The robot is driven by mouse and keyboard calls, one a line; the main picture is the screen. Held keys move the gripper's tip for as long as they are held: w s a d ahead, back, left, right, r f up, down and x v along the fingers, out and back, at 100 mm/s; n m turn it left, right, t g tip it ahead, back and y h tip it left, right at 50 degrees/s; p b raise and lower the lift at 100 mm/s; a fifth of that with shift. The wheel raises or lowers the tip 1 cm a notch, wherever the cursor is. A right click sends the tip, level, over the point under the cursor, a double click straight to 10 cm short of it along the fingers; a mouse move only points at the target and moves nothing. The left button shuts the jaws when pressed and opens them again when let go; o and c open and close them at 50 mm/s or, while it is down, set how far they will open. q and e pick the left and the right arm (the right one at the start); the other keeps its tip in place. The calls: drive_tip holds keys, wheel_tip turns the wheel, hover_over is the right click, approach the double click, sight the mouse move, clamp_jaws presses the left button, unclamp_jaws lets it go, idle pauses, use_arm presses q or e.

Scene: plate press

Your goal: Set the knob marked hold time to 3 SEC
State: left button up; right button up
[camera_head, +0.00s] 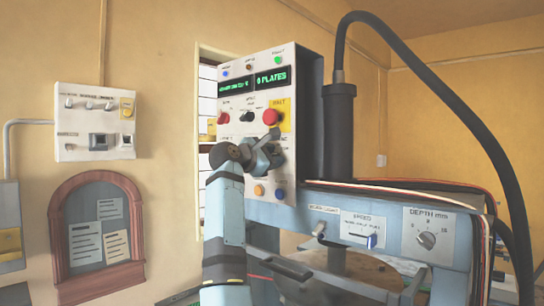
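I can read no hold time marking; that knob may be hidden.
A blue frame (390,215) at right carries a speed slider (372,241) and a depth knob (426,240). A thick black hose (455,100) arches over it. A white switch box (95,125) and an arched notice board (98,230) are on the left wall.

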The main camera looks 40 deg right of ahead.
drive_tip(key=c, duration=0.7)
drive_tip(key=shift+o, duration=0.2)
drive_tip(key=shift+a+n, duration=0.1)
drive_tip(key=shift+n, duration=0.3)
drive_tip(key=n, duration=0.3)
drive_tip(key=shift+w+r+n+p, duration=0.1)
drive_tip(key=shift+r+n+p, duration=0.05)
drive_tip(key=shift+n+p, duration=0.15)
drive_tip(key=n+p, duration=0.1)
drive_tip(key=n, duration=0.3)
drive_tip(key=shift+w, duration=0.1)
drive_tip(key=shift+n, duration=0.3)
